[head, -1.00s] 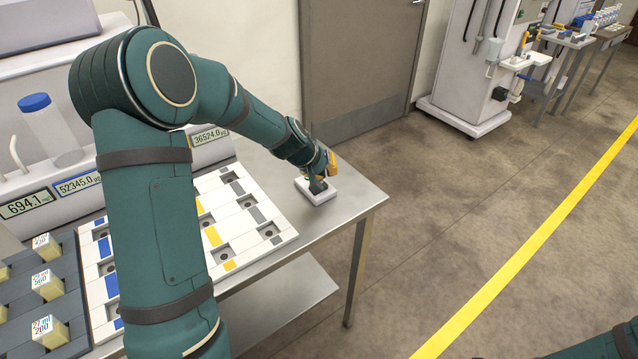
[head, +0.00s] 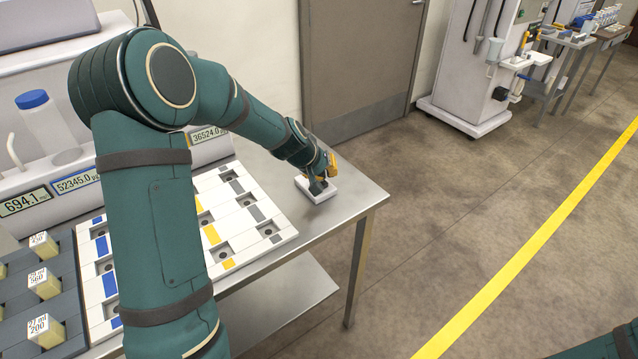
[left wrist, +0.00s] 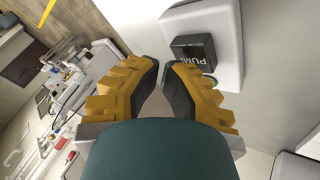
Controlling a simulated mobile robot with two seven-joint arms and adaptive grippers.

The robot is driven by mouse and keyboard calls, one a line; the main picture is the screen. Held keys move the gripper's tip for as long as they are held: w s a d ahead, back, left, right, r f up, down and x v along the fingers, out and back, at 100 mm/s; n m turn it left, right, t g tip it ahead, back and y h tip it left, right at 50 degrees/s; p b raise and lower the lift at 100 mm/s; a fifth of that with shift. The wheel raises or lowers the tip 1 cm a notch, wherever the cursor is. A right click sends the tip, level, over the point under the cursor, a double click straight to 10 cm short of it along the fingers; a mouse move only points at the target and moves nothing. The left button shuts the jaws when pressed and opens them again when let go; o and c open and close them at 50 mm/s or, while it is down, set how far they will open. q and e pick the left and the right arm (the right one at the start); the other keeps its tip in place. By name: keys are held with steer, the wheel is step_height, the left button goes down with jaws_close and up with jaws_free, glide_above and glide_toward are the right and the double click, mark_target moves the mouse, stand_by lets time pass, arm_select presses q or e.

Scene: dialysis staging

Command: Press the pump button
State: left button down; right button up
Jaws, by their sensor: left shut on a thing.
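The pump button is a dark block (left wrist: 193,47) lettered PUMP on a white box (left wrist: 228,40) in the left wrist view. In the head view the white box (head: 328,195) sits near the far right corner of the metal table. My left gripper (left wrist: 167,66) has its yellow and black fingers drawn close together at the button, a narrow gap between the tips. One finger overlaps the button's edge; exact contact is hard to tell. In the head view the left gripper (head: 318,186) is low over the box and hides the button. My right gripper is out of view.
A white slotted board (head: 278,238) and a dark tray (head: 70,262) with several labelled blocks lie on the metal table (head: 345,181). Scales with number displays stand behind. A dialysis machine (head: 462,103) stands across open floor at the back right.

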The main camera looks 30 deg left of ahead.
mark_target(325, 180)
arm_select(q)
steer(key=shift+f, duration=0.5)
stand_by(0.8)
steer(key=shift+r+p, duration=0.55)
steer(key=shift+r, duration=0.4)
step_height(325, 180, up, 5)
steer(key=p, duration=0.4)
stand_by(0.4)
